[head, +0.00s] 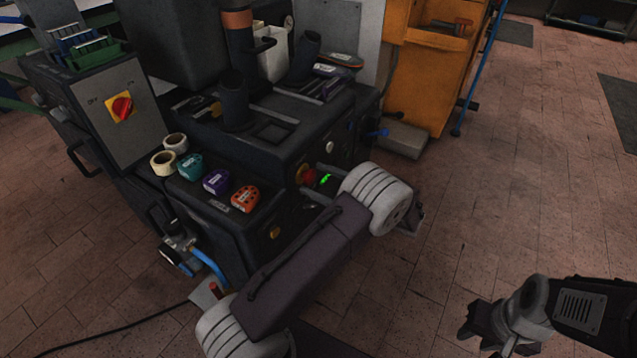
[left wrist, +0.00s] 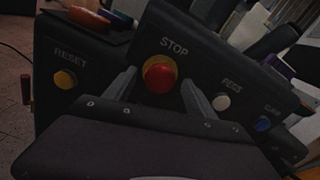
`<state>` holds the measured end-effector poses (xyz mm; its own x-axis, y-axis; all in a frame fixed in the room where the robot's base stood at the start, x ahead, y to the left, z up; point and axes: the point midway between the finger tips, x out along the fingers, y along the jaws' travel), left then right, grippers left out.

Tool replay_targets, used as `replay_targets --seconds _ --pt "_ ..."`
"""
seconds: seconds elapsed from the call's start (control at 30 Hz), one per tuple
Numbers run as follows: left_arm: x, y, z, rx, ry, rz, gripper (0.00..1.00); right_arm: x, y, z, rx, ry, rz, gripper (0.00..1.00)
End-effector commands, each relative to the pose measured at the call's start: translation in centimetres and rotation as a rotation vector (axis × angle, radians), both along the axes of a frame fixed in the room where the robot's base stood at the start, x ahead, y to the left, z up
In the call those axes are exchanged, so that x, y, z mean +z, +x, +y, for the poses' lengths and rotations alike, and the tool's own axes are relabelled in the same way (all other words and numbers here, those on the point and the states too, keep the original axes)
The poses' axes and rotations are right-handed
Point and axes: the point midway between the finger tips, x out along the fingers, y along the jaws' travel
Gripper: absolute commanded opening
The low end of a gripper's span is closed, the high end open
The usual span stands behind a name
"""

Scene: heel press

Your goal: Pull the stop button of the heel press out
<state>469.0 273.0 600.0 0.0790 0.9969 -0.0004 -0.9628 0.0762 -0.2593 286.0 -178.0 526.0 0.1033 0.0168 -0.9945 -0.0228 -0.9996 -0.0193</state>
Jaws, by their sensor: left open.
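The red stop button (left wrist: 160,77) sits in a yellow ring on the dark press panel, under the word STOP, in the left wrist view. In the head view the stop button (head: 305,174) is on the front of the heel press (head: 282,137), partly hidden near my gripper. My left gripper (left wrist: 159,83) is open, with one finger on each side of the button in the picture. I cannot tell whether the fingers touch it. The left gripper (head: 319,183) also shows at the panel in the head view. My right gripper (head: 492,325) is at the lower right, away from the press.
A yellow reset button (left wrist: 66,79) is left of the stop button; a white button (left wrist: 221,102) and a blue button (left wrist: 263,124) are to its right. Tape rolls (head: 163,162) and coloured pucks (head: 245,198) lie on the press ledge.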

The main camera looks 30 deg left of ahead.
Motion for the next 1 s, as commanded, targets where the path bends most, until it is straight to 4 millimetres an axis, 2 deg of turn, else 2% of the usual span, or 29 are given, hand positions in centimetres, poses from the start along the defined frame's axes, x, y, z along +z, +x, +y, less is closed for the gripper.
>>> replay_targets --seconds 0.1,0.33,0.5,0.7,0.93,0.97,1.0 --pt "0.0 0.0 0.0 0.0 0.0 0.0 0.64 0.0 0.0 0.0 0.0 0.0 0.0 0.34" --pt "0.0 0.0 0.0 0.0 0.0 0.0 0.0 0.0 0.0 0.0 0.0 0.0 0.0 0.34" --pt "0.1 0.0 -0.1 0.001 0.001 0.0 0.0 0.1 0.0 0.0 0.0 0.0 0.0 0.34" --pt "0.5 -0.1 -1.2 0.0 0.001 0.002 0.0 2.1 0.0 0.0 0.0 0.0 0.0 0.34" --pt "0.0 -0.1 -1.3 0.0 0.0 0.001 0.0 1.7 0.0 0.0 0.0 0.0 0.0 0.34" --pt "0.0 -0.1 -1.3 0.0 0.0 0.0 0.44 1.7 0.0 0.0 0.0 0.0 0.0 0.34" --pt "-0.1 -0.2 -1.3 0.0 0.0 0.001 0.55 1.7 0.0 0.0 0.0 0.0 0.0 0.34"
